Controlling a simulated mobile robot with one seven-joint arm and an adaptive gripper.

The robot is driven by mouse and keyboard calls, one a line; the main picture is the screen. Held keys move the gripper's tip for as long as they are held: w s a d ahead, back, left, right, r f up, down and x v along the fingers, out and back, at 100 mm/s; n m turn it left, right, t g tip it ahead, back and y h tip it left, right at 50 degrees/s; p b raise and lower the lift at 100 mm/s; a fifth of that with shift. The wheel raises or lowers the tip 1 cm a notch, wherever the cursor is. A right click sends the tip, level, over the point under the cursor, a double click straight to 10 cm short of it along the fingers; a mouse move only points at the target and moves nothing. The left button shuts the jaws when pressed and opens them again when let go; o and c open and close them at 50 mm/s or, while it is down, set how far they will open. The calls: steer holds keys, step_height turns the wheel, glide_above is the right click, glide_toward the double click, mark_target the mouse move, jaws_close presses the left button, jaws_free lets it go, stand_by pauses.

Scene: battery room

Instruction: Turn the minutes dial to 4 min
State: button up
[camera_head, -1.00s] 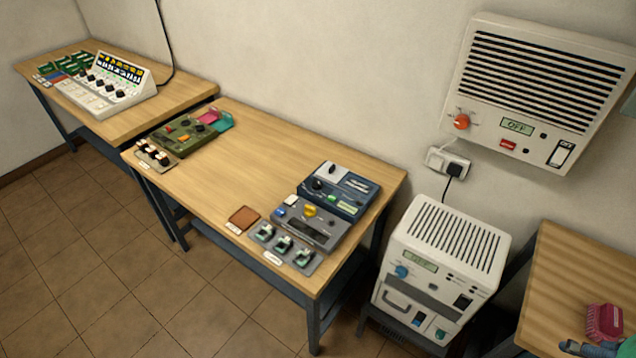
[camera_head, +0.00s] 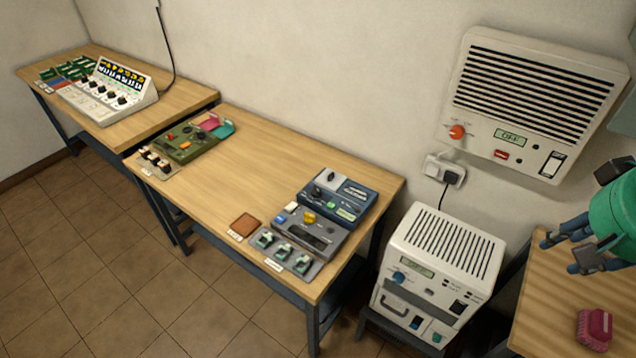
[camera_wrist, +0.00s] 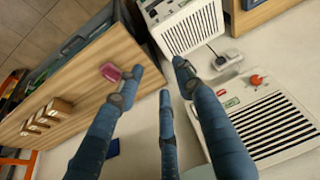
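I cannot read which dial is marked in minutes. An orange-red dial (camera_head: 457,132) sits at the lower left of the white wall unit (camera_head: 615,85), whose display reads OFF; the dial also shows in the wrist view (camera_wrist: 256,80). A blue dial (camera_head: 399,277) is on the front of the white floor box (camera_head: 424,300). Smaller dials are on the dark blue panel (camera_head: 345,196) and the grey panel (camera_head: 310,232). My gripper (camera_head: 562,255) is at the right, above the right table, apart from every dial. Its three blue fingers (camera_wrist: 160,75) are spread and empty.
A pink-red brush (camera_head: 594,328) lies on the right wooden table (camera_head: 540,310). A plug with a cable (camera_head: 444,170) is in the wall socket below the wall unit. The middle table (camera_head: 255,165) has bare room between its devices; a sloped console (camera_head: 125,85) stands far left.

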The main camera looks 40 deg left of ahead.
steer(key=w+a+r+n+g+p, duration=0.2)
steer(key=w+a+n+p, duration=0.15)
steer(key=w+a, duration=1.15)
steer(key=w+a+f+n+p, duration=0.15)
steer(key=w+a, duration=0.25)
steer(key=a, duration=0.4)
steer(key=w+a+f+p, duration=0.3)
steer(key=w+a, duration=0.2)
steer(key=a, duration=0.4)
steer(key=n+g+p, duration=0.3)
steer(key=n+p, duration=0.2)
steer(key=p, duration=0.1)
glide_above(317, 191)
steer(key=w, duration=0.1)
step_height(317, 191, down, 24)
steer(key=shift+w+a+f+h, duration=0.1)
steer(key=shift+w+a+h, duration=0.1)
steer(key=shift+a+h, duration=0.2)
step_height(317, 191, down, 14)
steer(key=shift+r, duration=0.15)
